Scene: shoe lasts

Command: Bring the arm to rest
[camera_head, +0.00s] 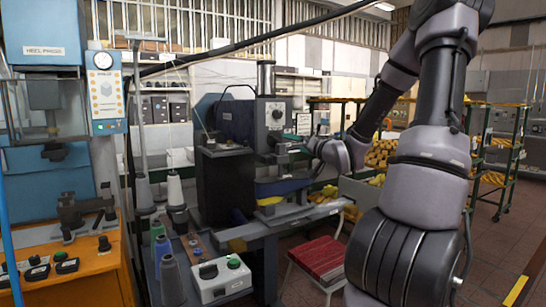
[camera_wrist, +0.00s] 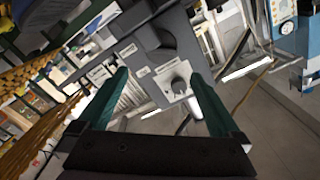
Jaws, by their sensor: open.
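My gripper (camera_wrist: 160,95) shows in the wrist view with its two green fingers spread apart and nothing between them. In the head view my arm rises on the right, bends at the top and comes down toward the sewing machine (camera_head: 268,120) in the middle. The gripper's fingers are hard to make out there, close to the machine's head. Whether they touch the machine cannot be told.
A heel press (camera_head: 55,50) stands at the left above an orange bench (camera_head: 85,275). Spools of thread (camera_head: 172,280) and a white control box (camera_head: 220,278) stand in front of the machine. A red stool (camera_head: 320,260) is below. Racks of yellow shoe lasts (camera_head: 382,155) stand behind my arm.

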